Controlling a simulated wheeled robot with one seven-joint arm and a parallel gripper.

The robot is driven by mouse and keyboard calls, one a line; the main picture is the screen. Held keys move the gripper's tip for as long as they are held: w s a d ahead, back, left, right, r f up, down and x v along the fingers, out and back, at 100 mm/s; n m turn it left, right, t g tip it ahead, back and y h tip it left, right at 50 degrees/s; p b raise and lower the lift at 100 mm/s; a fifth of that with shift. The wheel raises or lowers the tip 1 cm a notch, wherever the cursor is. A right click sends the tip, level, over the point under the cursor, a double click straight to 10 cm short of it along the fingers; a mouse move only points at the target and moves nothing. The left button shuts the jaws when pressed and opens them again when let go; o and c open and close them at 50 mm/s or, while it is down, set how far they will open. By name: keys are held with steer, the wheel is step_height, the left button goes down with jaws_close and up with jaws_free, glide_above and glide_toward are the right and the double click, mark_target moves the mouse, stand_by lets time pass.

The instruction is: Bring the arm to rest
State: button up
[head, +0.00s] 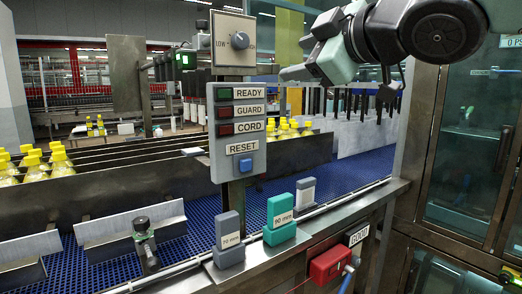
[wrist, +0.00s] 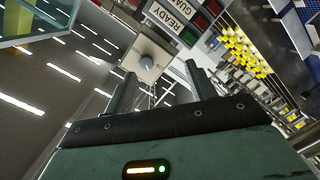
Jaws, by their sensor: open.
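My arm (head: 425,30) reaches in from the upper right in the head view, folded high above the conveyor. My gripper (head: 290,73) points left, level with the gap between the selector knob and the READY lamp, and sits to the right of the control panel. In the wrist view my gripper (wrist: 160,85) shows two dark fingers spread apart with nothing between them. The selector knob (wrist: 147,62) appears beyond and between the fingers, apart from them. The panel with READY and GUARD labels (wrist: 180,22) is above it in that view.
The control panel (head: 238,130) stands upright at the middle. Teal (head: 280,219) and grey (head: 229,240) blocks stand on the conveyor's front ledge. Yellow-capped bottles (head: 50,160) fill lanes at the left. A red box (head: 330,262) hangs on the front. A glass cabinet (head: 465,150) stands at right.

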steer(key=s+d+f+m+g+h, duration=0.1)
steer(key=s+f+m+g+h, duration=0.2)
steer(key=f, duration=0.9)
steer(key=s+f+m+g+h, duration=0.2)
steer(key=s+f+g, duration=0.15)
steer(key=f, duration=0.85)
steer(key=s+d+f+m+g+h, duration=0.1)
steer(key=s+d+f+m+g, duration=0.1)
steer(key=s+f+g, duration=0.2)
steer(key=s+d+f+m+g+h, duration=0.1)
steer(key=s+d+f+g+h, duration=0.1)
steer(key=s+f, duration=0.8)
steer(key=s+d+g, duration=0.1)
steer(key=s, duration=0.3)
steer(key=shift+s+m+g, duration=0.2)
steer(key=shift+m+g, duration=0.15)
steer(key=shift+m, duration=0.05)
steer(key=shift+r, duration=0.1)
